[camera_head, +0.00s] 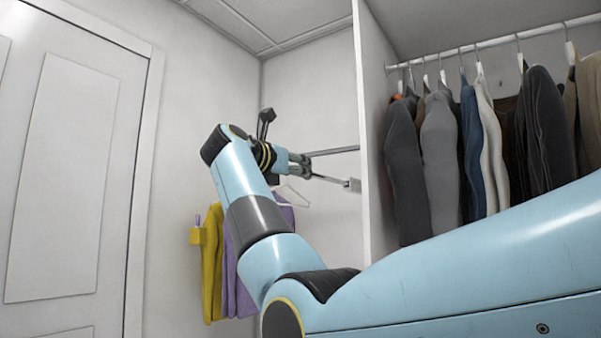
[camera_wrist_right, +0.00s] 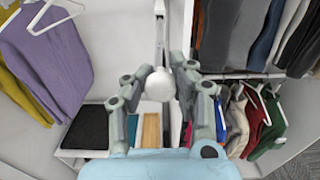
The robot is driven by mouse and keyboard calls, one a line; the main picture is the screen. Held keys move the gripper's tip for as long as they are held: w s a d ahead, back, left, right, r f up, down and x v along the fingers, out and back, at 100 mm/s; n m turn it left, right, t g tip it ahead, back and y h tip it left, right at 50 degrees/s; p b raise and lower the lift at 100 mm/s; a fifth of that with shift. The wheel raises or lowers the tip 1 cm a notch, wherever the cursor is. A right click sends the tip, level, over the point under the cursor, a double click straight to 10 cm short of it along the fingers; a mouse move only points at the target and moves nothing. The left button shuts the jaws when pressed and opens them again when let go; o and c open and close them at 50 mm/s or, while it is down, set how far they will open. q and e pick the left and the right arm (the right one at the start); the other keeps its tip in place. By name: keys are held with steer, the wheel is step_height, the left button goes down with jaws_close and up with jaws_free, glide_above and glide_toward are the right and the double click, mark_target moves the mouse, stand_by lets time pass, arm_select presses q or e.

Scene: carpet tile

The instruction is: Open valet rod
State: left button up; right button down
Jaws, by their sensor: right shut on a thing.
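The valet rod (camera_head: 328,179) is a thin metal rod at the side of the wardrobe, with a pale block (camera_head: 353,185) at its right end. In the right wrist view the rod (camera_wrist_right: 160,35) runs up the picture, with a round white knob (camera_wrist_right: 160,84) at its near end. My right gripper (camera_head: 306,166) is at the rod's left end. In the right wrist view its two fingers (camera_wrist_right: 161,78) are shut on the knob from both sides. The fingers hide the knob in the head view. My left gripper is not in view.
Clothes hang on a rail inside the wardrobe (camera_head: 375,130) at right. A purple garment (camera_head: 240,290) and a yellow one (camera_head: 211,270) hang below my right arm. A white hanger (camera_head: 293,196) is just below the gripper. A closed door (camera_head: 70,180) is at left.

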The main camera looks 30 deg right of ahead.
steer(key=shift+a, duration=0.15)
steer(key=c, duration=1.5)
jaws_free()
steer(key=o, duration=0.5)
steer(key=shift+c, duration=0.2)
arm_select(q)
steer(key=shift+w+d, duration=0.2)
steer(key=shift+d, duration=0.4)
arm_select(e)
steer(key=shift+s+a, duration=0.1)
steer(key=shift+a, duration=0.1)
steer(key=v, duration=0.7)
